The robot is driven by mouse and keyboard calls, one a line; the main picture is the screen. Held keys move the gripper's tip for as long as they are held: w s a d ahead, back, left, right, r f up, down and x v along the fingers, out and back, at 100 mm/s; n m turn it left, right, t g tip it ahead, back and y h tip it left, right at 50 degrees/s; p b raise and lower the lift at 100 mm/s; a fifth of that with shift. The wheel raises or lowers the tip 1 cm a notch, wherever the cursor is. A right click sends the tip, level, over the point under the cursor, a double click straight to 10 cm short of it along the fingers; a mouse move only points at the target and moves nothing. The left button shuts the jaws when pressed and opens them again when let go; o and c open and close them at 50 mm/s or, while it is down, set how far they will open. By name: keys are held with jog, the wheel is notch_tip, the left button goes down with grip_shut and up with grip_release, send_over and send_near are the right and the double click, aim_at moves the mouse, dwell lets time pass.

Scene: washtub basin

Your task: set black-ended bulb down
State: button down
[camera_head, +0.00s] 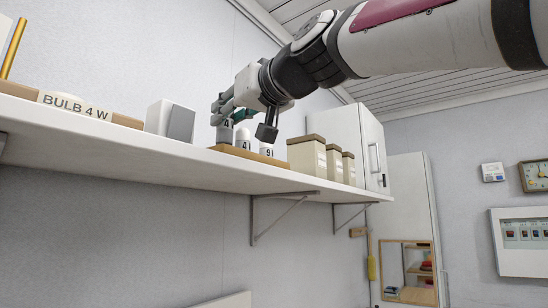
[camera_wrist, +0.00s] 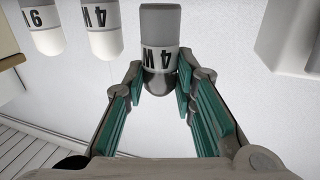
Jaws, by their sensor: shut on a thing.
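The black-ended bulb (camera_wrist: 161,60) is upright between the fingertips of my gripper (camera_wrist: 160,78). It has a grey body, a white band marked 4 W and a dark rounded end, and shows upside down in the wrist view. In the head view the same bulb (camera_head: 225,134) stands below my gripper (camera_head: 225,113), at the left end of a wooden board (camera_head: 246,156) on the shelf. My gripper is shut on its dark end. I cannot tell whether its foot touches the board.
A white bulb marked 4 (camera_head: 243,138) and one marked 9 (camera_head: 267,147) stand to the right. Beige canisters (camera_head: 306,155) stand beyond them. A grey-white box (camera_head: 171,120) and a sign reading BULB 4 W (camera_head: 75,106) are left on the shelf (camera_head: 130,150).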

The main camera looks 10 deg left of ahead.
aim_at(229, 129)
jog(key=shift+f, duration=1.3)
jog(key=shift+f+b, duration=0.2)
jog(key=shift+b, duration=0.2)
jog(key=c, duration=1.3)
grip_release()
jog(key=shift+r, duration=0.15)
jog(key=b+v, duration=0.2)
jog(key=v, duration=1)
jog(key=shift+r, duration=0.1)
